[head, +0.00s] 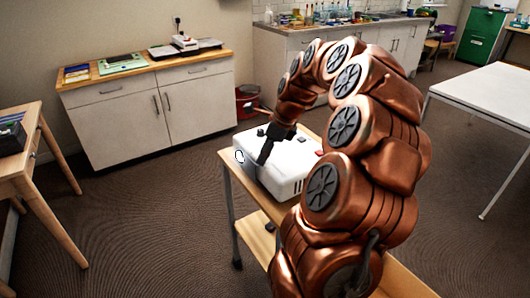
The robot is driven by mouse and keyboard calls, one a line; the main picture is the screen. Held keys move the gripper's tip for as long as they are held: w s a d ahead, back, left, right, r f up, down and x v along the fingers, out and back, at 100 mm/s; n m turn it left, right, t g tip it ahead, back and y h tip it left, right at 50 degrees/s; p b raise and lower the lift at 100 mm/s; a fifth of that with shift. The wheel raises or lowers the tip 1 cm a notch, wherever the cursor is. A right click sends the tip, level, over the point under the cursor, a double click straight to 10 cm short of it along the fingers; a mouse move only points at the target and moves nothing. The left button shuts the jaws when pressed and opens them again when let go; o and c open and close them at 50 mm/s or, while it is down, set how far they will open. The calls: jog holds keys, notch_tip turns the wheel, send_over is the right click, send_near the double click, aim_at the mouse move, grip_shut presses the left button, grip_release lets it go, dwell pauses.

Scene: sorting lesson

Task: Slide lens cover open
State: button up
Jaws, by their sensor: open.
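A white projector (287,178) sits on a wooden-topped trolley (227,160). A round lens (239,156) shows on its left front side. The lens cover is too small to make out, so I cannot tell its position. My gripper (263,160) is black and points down over the front part of the projector, just right of the lens. It is open, with nothing visible between the fingers. I cannot tell whether the fingertips touch the projector. My copper arm hides the right part of the projector and trolley.
A cabinet (140,120) with papers and a device (185,42) on top stands at the back left. A red bucket (247,104) is on the floor beside it. A wooden table (36,126) is at the left edge, a white table (490,95) at the right. Carpet between is clear.

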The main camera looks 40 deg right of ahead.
jog(key=shift+r, duration=0.15)
jog(key=v, duration=1.1)
jog(key=shift+s+r, duration=0.15)
jog(key=shift+r, duration=0.15)
jog(key=shift+d, duration=0.1)
